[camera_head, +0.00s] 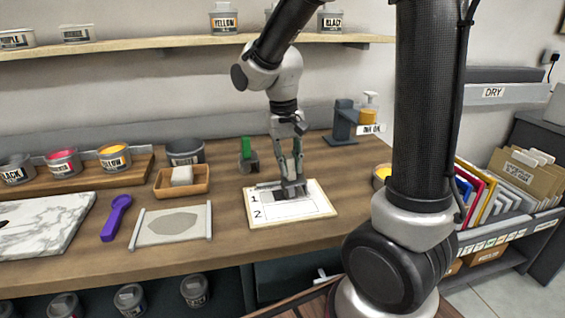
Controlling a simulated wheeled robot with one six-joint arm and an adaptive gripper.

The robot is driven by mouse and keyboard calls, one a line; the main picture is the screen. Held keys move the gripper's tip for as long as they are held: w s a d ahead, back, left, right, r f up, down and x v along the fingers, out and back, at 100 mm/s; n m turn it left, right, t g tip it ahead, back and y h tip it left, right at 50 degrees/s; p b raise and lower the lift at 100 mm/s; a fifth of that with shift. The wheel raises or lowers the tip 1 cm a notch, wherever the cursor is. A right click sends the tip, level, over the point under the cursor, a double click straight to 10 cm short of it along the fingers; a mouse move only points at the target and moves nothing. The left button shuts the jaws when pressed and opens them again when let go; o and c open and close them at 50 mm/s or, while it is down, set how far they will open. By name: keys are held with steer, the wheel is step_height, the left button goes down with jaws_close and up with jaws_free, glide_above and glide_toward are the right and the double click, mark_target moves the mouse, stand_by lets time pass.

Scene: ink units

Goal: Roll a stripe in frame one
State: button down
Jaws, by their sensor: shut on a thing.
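The white sheet (312,208) lies on the wooden bench with the numbers 1 and 2 down its left side, one frame beside each. My gripper (291,178) points down over the sheet's upper part, shut on a grey roller-like tool (293,190). The tool is at frame one, beside the number 1. I cannot tell whether it touches the paper. The tool and my gripper hide part of frame one, so any stripe there is hard to make out; a grey band shows at the tool's left.
A green-handled tool (246,150) stands behind the sheet. A tan tray (182,190), a pale slab with a grey patch (173,226) and a purple scoop (116,218) lie to the left. Open tins (115,158) stand farther left. A dark dispenser (344,122) stands at the back right.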

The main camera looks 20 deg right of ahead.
mark_target(302, 176)
steer(key=shift+s+d, duration=0.2)
steer(key=shift+d, duration=0.6)
steer(key=shift+s+d, duration=0.15)
steer(key=shift+d, duration=0.6)
steer(key=shift+w+a+f, duration=0.1)
steer(key=shift+w+a, duration=0.1)
steer(key=shift+a, duration=0.85)
steer(key=shift+w+a, duration=0.2)
steer(key=shift+a, duration=0.8)
steer(key=shift+w+a, duration=0.8)
steer(key=shift+a, duration=2.95)
step_height(302, 176, up, 6)
steer(key=shift+f, duration=2.3)
